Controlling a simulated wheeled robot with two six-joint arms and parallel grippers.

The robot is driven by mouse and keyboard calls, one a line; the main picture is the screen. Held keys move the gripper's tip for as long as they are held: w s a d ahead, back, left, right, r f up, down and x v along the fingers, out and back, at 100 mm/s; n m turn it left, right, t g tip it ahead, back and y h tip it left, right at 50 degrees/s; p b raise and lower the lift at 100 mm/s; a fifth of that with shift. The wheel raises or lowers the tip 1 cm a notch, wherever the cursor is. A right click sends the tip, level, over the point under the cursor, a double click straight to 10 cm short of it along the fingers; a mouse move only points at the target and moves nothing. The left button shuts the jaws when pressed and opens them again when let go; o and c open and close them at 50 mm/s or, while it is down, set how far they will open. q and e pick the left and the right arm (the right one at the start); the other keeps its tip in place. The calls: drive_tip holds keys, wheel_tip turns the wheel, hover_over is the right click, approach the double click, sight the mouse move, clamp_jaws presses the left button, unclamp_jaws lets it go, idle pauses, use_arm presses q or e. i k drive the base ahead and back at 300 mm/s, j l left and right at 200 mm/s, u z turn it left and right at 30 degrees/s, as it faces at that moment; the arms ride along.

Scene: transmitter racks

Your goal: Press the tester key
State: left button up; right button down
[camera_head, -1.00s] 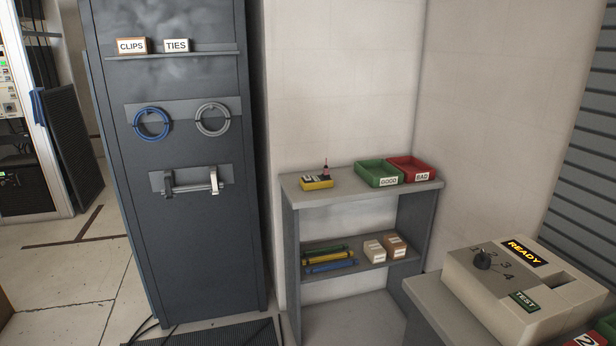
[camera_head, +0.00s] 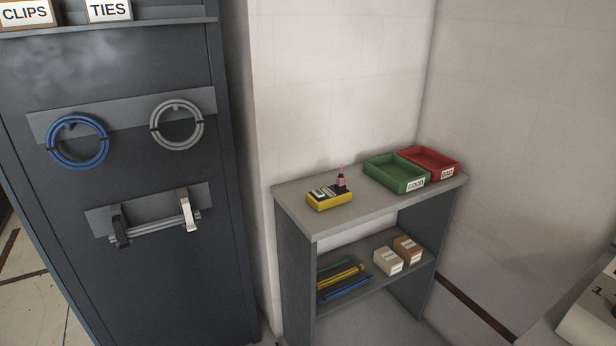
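A beige box (camera_head: 590,322), which I take to be the tester, shows only as a corner at the lower right edge. Its TEST key and READY display are outside the current picture. A small yellow device (camera_head: 329,199) with a dark face lies on top of the grey shelf unit (camera_head: 360,203). A red-and-black pointed item (camera_head: 341,181) stands at the yellow device's right end; I cannot tell whether they are joined. Neither of my grippers is in view.
A green GOOD tray (camera_head: 397,172) and a red BAD tray (camera_head: 430,162) sit on the shelf top. Coloured rods (camera_head: 342,280) and small boxes (camera_head: 388,262) lie below. A dark cabinet (camera_head: 120,285) with blue (camera_head: 78,142) and grey (camera_head: 177,125) cable coils stands left.

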sight(318, 192)
drive_tip(key=i+j+z, duration=0.1)
drive_tip(key=j, duration=0.25)
drive_tip(key=i+j, duration=0.35)
drive_tip(key=i+j+z, duration=0.15)
drive_tip(key=j, duration=0.25)
drive_tip(key=i+j+z, duration=0.1)
drive_tip(key=i+j, duration=0.15)
drive_tip(key=j, duration=0.15)
